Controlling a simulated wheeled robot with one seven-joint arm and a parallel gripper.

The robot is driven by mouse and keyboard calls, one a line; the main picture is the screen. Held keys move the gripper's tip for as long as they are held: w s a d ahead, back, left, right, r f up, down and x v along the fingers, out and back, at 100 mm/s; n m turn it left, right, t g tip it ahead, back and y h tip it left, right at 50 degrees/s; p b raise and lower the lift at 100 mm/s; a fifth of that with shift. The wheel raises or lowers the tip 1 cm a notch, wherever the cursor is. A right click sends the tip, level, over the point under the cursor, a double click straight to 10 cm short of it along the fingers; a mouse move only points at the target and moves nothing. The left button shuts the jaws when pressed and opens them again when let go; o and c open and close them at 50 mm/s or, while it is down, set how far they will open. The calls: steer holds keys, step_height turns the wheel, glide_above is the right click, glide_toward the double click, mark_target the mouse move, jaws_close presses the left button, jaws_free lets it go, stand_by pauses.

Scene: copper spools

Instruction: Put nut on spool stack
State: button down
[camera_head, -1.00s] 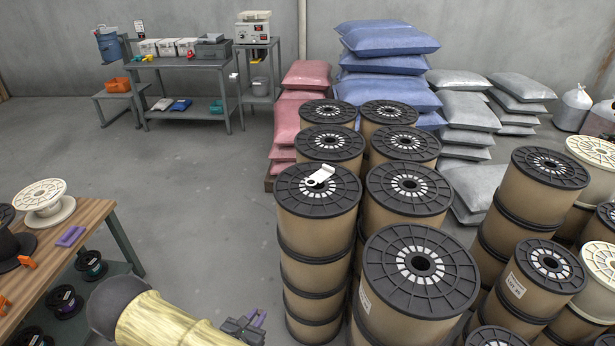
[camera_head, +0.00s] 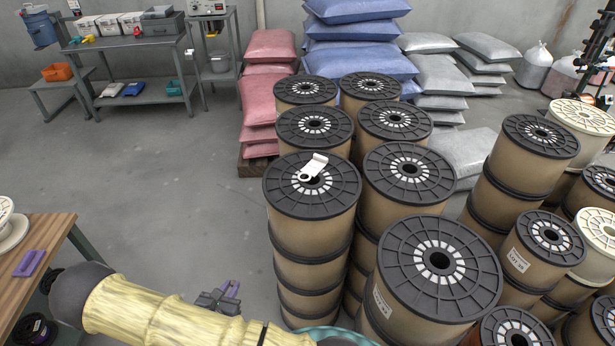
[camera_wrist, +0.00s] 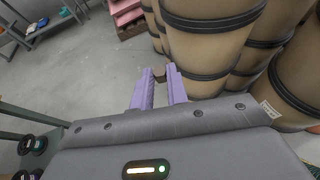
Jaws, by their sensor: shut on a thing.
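My gripper (camera_head: 230,291) is low in the head view, left of the spool stacks and below their tops. The nearest left spool stack (camera_head: 312,240) is tall, with tan sides and black flanges. A white piece with a ring-shaped end (camera_head: 314,166) lies on its top, beside the centre hole. The gripper is apart from this stack.
More spool stacks (camera_head: 437,265) stand close on the right. Behind are blue sacks (camera_head: 355,60) and pink sacks (camera_head: 268,75). A wooden table (camera_head: 35,255) with a purple part (camera_head: 29,263) is at the left edge. The floor (camera_head: 165,190) between is clear.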

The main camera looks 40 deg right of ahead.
step_height(320, 180, up, 27)
steer(key=m+g+h+b, duration=0.2)
steer(key=m+g+b, duration=0.1)
steer(key=b, duration=0.4)
glide_above(283, 198)
steer(key=shift+f, duration=0.2)
steer(key=shift+f, duration=3.15)
steer(key=shift+f, duration=1.9)
